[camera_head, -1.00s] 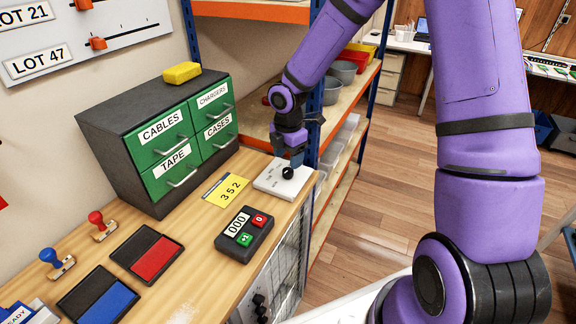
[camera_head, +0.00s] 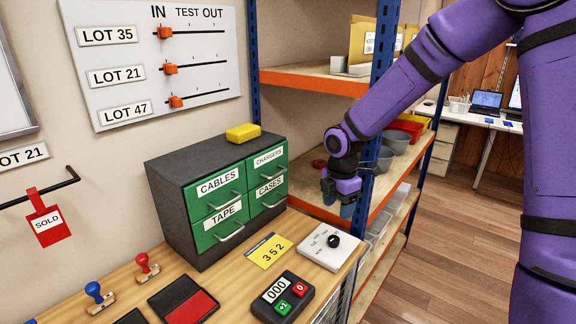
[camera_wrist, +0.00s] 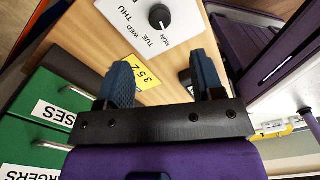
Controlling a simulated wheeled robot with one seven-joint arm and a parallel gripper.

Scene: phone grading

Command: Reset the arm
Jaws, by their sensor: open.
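My gripper (camera_head: 340,207) hangs above the right end of the wooden bench, just above and behind the white dial box (camera_head: 331,247) with its black knob. In the wrist view my gripper (camera_wrist: 160,80) has its two blue fingers apart with nothing between them. The dial box also shows beyond the fingers in the wrist view (camera_wrist: 130,28), with day names around the knob (camera_wrist: 159,16). My purple arm reaches in from the right of the head view.
A cabinet with green drawers (camera_head: 215,207) stands left of my gripper, a yellow block (camera_head: 243,132) on top. A blue-and-orange shelf rack (camera_head: 318,80) is close behind. A yellow 352 card (camera_head: 268,250) and a counter box (camera_head: 283,297) lie on the bench.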

